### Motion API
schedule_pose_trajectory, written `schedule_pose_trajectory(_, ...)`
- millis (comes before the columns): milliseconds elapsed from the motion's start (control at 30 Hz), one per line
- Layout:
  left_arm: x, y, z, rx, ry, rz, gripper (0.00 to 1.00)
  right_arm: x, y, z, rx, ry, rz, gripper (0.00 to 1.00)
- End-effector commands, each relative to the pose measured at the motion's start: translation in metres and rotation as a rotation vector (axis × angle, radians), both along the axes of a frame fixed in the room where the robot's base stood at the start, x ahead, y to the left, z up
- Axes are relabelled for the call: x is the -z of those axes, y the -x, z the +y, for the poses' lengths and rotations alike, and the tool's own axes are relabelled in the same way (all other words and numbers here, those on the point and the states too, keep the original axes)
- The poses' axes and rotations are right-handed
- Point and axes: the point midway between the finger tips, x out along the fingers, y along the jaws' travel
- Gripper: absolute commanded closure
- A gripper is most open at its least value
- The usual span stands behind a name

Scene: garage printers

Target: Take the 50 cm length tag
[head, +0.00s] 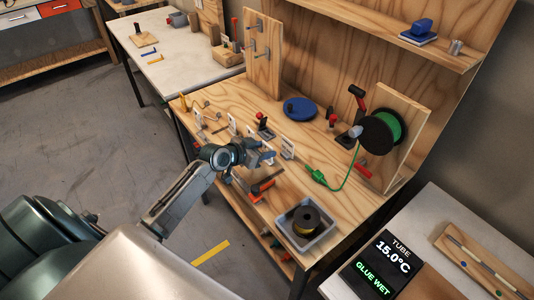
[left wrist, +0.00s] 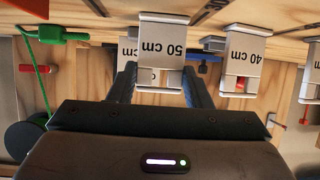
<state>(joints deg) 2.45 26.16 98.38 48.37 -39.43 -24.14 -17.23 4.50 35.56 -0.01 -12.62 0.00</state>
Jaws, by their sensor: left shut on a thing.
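The 50 cm tag (left wrist: 163,45) is a white plate with dark lettering, upside down in the left wrist view. It sits between the two fingers of my left gripper (left wrist: 160,74), which is shut on it. In the head view my left gripper (head: 268,156) is over the wooden workbench, and a white tag (head: 287,148) shows right beside its fingertips. The 40 cm tag (left wrist: 245,48) hangs apart to the right in the left wrist view. Parts of other tags with "cm" show behind; their numbers are hidden. My right gripper is not in view.
The workbench (head: 325,190) holds a green plug (head: 316,175) with a cable to a spool (head: 381,133), a grey tray (head: 289,236) with a dark spool, and a blue disc (head: 300,109). An upright wooden board (head: 263,60) stands behind. Small tools lie left of the gripper.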

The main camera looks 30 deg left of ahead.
Motion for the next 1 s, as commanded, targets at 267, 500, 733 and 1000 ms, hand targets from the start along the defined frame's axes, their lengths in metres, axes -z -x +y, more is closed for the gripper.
schedule_pose_trajectory(267,-0.014,0.0,0.0,0.0,-0.001,0.0,0.73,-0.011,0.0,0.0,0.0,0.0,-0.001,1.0)
schedule_pose_trajectory(500,-0.026,0.0,0.0,0.0,0.0,0.0,0.73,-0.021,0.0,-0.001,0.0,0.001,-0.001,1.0)
schedule_pose_trajectory(733,-0.038,0.0,0.0,0.0,0.0,0.0,0.73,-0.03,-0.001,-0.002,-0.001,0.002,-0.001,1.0)
schedule_pose_trajectory(1000,-0.05,0.0,0.0,0.0,-0.001,0.0,0.73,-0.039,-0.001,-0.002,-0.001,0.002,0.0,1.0)
